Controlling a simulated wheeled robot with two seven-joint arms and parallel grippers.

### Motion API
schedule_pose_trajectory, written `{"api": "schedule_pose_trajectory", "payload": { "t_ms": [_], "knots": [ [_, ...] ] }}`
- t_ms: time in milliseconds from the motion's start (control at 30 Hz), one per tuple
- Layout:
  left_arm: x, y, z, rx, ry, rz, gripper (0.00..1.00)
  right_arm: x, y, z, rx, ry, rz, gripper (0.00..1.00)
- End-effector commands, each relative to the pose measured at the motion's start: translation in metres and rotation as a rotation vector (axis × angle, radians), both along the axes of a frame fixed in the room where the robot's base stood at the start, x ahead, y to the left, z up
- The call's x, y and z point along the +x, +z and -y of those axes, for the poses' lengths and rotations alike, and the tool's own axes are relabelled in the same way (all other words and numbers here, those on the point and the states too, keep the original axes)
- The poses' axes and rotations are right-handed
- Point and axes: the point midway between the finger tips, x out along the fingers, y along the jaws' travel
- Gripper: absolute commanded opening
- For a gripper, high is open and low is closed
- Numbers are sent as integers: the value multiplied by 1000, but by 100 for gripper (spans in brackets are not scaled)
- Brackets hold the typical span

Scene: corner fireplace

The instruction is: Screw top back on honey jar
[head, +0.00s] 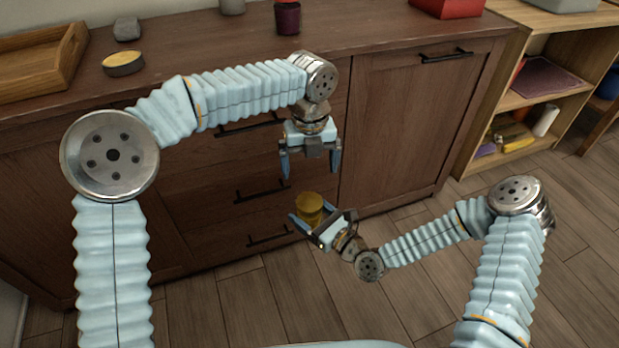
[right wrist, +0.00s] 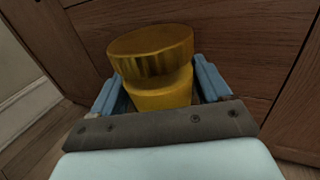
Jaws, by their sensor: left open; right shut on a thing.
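The honey jar (head: 309,214) is amber-gold and is held between the fingers of my right gripper (head: 320,226), low in front of the cabinet. The jar body (right wrist: 162,92) also shows in the right wrist view, between both blue fingers. A ridged gold top (right wrist: 150,48) sits on the jar there, wider than the body; I cannot tell whether it is screwed tight. My left gripper (head: 310,170) is open and empty, pointing down just above the jar, with a gap between. The jar's lower part is hidden by the right gripper.
The dark wooden cabinet (head: 405,130) stands close behind both grippers. On its top are a wooden tray (head: 45,65), a round dark dish with a yellow top (head: 123,62), a grey stone-like block (head: 127,29) and a dark red cup (head: 288,17). The floor (head: 400,300) is clear.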

Motion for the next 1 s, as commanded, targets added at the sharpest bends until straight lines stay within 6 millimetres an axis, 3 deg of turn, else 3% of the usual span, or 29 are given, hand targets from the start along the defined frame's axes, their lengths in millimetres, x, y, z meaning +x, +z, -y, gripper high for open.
{"api": "schedule_pose_trajectory", "payload": {
  "t_ms": [167, 567, 733, 867, 1000],
  "knots": [
    [0, 10, 0, 0, -1, 0, 100, 0, 1, 0, 1, 0, 2, 0],
    [0, 10, 0, 0, -1, 0, 100, 0, 1, 0, 1, 0, 2, 0],
    [-8, -2, -2, -8, 52, -42, 100, 0, 1, 0, 1, 0, 2, 0],
    [-41, -43, -12, -20, 276, -213, 100, 0, 1, 0, 1, 0, 2, 0],
    [-111, -98, -28, 37, 751, -546, 100, 0, 1, 0, 1, 0, 2, 0]
  ]
}}
